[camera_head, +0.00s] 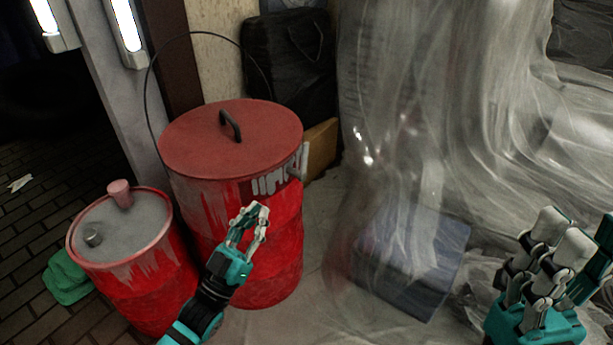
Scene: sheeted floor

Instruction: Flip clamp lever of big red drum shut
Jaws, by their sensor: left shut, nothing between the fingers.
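The big red drum (281,222) stands upright left of centre with its red lid (191,133) on top; the lid has a dark handle. A pale, striped metal piece, apparently the clamp lever (304,161), sits at the lid's right edge; its exact position is hard to tell. Whitish marks show beside it on the drum's side. My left gripper (256,213) is shut and empty in front of the drum, below the rim and the metal piece. I cannot tell whether it touches the drum. My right gripper (562,232) is at the lower right, away from the drum; its opening is unclear.
A smaller red drum (150,293) with a grey top and a pink cup-like piece stands at the left. A green cloth (66,278) lies beside it. A dark blue box (411,262) under clear sheeting is on the right. A black bag (290,62) stands behind.

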